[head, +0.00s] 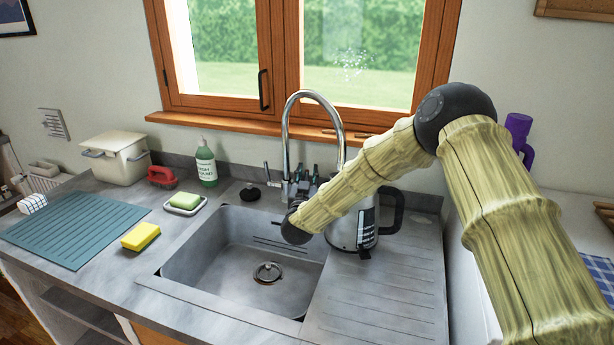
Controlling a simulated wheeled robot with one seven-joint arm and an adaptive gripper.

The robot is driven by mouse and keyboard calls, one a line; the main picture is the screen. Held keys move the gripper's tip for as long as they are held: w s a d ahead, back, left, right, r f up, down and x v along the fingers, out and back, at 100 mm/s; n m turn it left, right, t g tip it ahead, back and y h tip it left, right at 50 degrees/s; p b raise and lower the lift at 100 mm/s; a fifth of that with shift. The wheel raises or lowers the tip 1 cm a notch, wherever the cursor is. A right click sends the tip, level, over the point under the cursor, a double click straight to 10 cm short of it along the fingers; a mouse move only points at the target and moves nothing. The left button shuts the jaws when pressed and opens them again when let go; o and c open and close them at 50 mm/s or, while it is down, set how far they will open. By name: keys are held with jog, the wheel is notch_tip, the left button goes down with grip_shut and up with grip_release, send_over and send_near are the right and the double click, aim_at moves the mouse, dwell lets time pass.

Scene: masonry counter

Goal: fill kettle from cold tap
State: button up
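The chrome tap (341,140) arches behind the sink (225,262); its curved neck comes down over the back of the basin. A small lever (270,176) shows left of the neck. The steel kettle (346,232) with a black handle stands upright on the ridged drainer, right of the basin. My forearm crosses in front of it and hides its upper left part. My gripper (306,182) is at the back of the sink, close to the lower tap neck and left of the kettle. My arm partly hides it, so its finger opening and any contact are unclear.
A yellow sponge (140,236), soap dish (185,205), green bottle (206,164), red brush (161,177) and teal mat (75,225) lie left of the sink. A black plug (250,192) sits behind it. The basin is empty. A purple object (518,130) stands at right.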

jog(key=v, duration=1.2)
dwell(0.3)
